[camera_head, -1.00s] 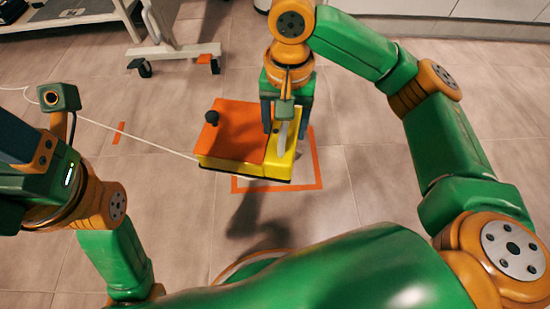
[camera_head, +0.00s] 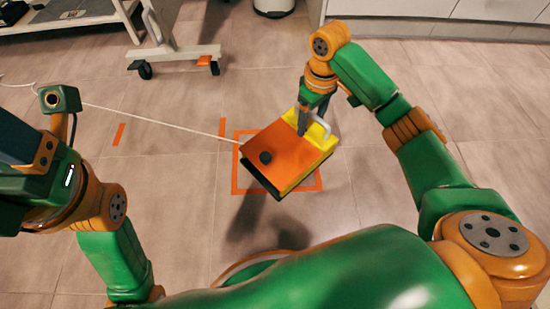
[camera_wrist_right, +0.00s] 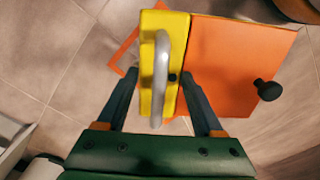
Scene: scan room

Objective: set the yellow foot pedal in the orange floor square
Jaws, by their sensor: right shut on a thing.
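The foot pedal (camera_head: 285,155) has a yellow body, an orange top plate with a dark knob, and a pale handle. My right gripper (camera_head: 315,118) is shut on its handle and holds it tilted above the floor. In the right wrist view the pedal (camera_wrist_right: 240,62) hangs past the fingers, the handle between my right gripper's fingers (camera_wrist_right: 160,90). The orange floor square (camera_head: 236,178) lies below and is partly hidden by the pedal. A dark shadow falls on the floor toward me. My left gripper is out of view; only its arm shows at left.
A white cable (camera_head: 150,121) runs from the pedal across the floor to the left. A wheeled stand (camera_head: 175,50) is at the back left, and white cabinets (camera_head: 430,12) line the back right. Short orange tape marks (camera_head: 119,134) lie left of the square. Floor around is clear.

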